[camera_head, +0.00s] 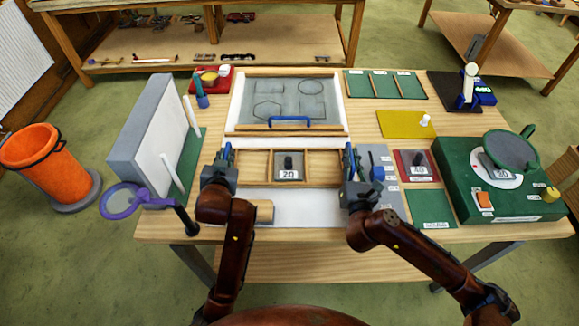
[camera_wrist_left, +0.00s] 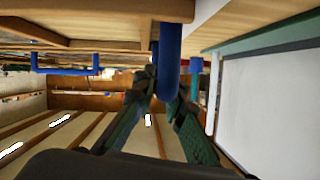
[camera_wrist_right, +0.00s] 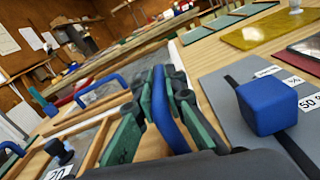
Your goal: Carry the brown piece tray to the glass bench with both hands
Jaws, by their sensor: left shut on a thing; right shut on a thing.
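The brown piece tray (camera_head: 254,166) is a shallow wooden box with compartments, level over the near middle of the bench (camera_head: 160,226). A dark-knobbed piece on a grey pad labelled 20 (camera_head: 288,164) sits in its middle compartment. Upright blue handles stand at both tray ends. My left gripper (camera_head: 226,162) is shut on the left handle, which shows in the left wrist view (camera_wrist_left: 170,50). My right gripper (camera_head: 351,164) is shut on the right handle, seen between its fingers in the right wrist view (camera_wrist_right: 164,108). I cannot tell whether the tray touches what is below it.
A framed panel (camera_head: 238,105) with a blue bar handle (camera_head: 291,121) lies behind the tray. A grey upright block (camera_head: 143,130) and purple ring (camera_head: 112,213) stand left. A blue cube (camera_wrist_right: 267,107) on a grey mat is close to my right gripper. A green machine (camera_head: 462,190) stands right.

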